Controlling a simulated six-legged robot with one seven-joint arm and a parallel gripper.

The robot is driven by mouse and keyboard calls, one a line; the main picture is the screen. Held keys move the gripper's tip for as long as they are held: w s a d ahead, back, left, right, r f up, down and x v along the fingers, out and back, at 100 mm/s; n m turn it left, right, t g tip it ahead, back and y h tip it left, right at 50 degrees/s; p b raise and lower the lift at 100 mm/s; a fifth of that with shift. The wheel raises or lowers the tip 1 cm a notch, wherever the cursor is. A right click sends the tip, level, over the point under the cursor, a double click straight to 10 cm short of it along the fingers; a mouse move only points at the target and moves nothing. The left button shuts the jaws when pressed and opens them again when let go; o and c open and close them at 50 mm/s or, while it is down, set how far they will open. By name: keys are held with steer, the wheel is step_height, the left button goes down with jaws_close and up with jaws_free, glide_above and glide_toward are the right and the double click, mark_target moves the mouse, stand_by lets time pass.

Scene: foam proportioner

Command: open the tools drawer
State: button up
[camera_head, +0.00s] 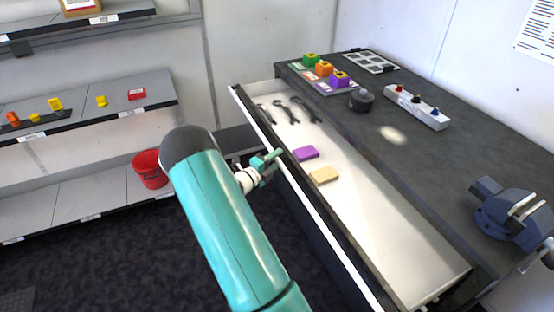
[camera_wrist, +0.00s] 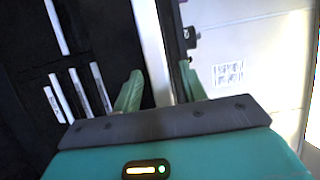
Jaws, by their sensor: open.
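The tools drawer (camera_head: 375,215) is pulled out from under the dark workbench in the head view. Its pale inside holds several dark wrenches (camera_head: 291,110), a purple block (camera_head: 305,153) and a tan block (camera_head: 323,175). My gripper (camera_head: 268,160) is beside the drawer's front edge, about midway along it. In the wrist view its two green fingers (camera_wrist: 162,82) are apart, with a white edge (camera_wrist: 152,45) running between them. I cannot tell whether they touch it. The drawer's handle cannot be made out.
On the bench top (camera_head: 430,150) are coloured blocks (camera_head: 324,68), a round dark object (camera_head: 361,100), a white box with knobs (camera_head: 416,106) and a blue vise (camera_head: 510,211). Shelves (camera_head: 85,110) stand at the left, with a red bucket (camera_head: 150,169). Dark floor lies between.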

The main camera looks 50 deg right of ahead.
steer(key=w+a, duration=0.1)
steer(key=a, duration=1.2)
